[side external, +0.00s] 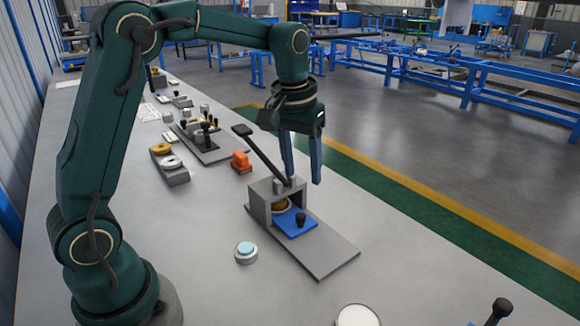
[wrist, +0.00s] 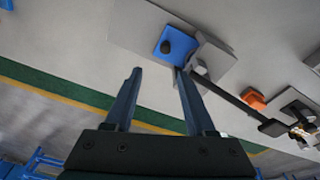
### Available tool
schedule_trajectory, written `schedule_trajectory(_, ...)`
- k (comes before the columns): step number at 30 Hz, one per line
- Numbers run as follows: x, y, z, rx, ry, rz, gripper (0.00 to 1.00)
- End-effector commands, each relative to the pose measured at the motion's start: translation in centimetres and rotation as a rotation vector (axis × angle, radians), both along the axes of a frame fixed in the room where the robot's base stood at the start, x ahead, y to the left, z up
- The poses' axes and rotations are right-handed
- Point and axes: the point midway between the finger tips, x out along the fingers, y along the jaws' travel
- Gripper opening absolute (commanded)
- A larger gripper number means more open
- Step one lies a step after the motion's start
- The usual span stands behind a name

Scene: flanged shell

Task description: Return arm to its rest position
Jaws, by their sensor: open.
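My gripper (side external: 302,182) hangs open over the workbench, beside and above a grey fixture (side external: 262,205) with a long dark lever. Its two blue-grey fingers hold nothing, and they also show spread apart in the wrist view (wrist: 158,72). The fixture stands on a flat grey plate (side external: 332,257). A blue block (side external: 290,222) with a black knob sits at its front, and it also shows in the wrist view (wrist: 178,45). A brassy round part (side external: 281,204) is partly hidden inside the fixture. The lever (side external: 262,150) is tilted up to the left.
A round button with a pale blue top (side external: 246,248) stands left of the plate. An orange block (side external: 241,161), a grey holder with rings (side external: 170,164) and another lever fixture (side external: 208,140) lie farther back. A white-topped disc (side external: 357,316) is at the front.

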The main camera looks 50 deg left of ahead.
Motion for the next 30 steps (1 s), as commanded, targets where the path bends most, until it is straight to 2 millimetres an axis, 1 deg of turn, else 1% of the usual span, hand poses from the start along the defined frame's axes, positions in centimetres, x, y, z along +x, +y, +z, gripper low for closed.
schedule_trajectory(1, -0.9, -0.5, 1.7, 0.006, -0.041, -0.017, 0.55)
schedule_trajectory(3, -2.2, -1.2, 3.2, 0.013, -0.082, -0.039, 0.55)
schedule_trajectory(6, -4.4, -2.0, 4.8, 0.021, -0.137, -0.075, 0.55)
schedule_trajectory(9, -6.7, -2.7, 5.9, 0.031, -0.19, -0.112, 0.55)
schedule_trajectory(13, -9.8, -3.5, 6.5, 0.044, -0.256, -0.163, 0.55)
schedule_trajectory(17, -12.9, -4.1, 6.0, 0.057, -0.313, -0.218, 0.55)
schedule_trajectory(18, -13.7, -4.2, 5.6, 0.061, -0.327, -0.234, 0.55)
schedule_trajectory(22, -16.0, -4.5, 4.0, 0.075, -0.357, -0.282, 0.55)
schedule_trajectory(24, -16.9, -4.6, 3.0, 0.079, -0.357, -0.303, 0.55)
schedule_trajectory(27, -17.5, -4.6, 1.8, 0.083, -0.338, -0.322, 0.55)
schedule_trajectory(30, -17.5, -4.6, 1.4, 0.088, -0.334, -0.338, 0.55)
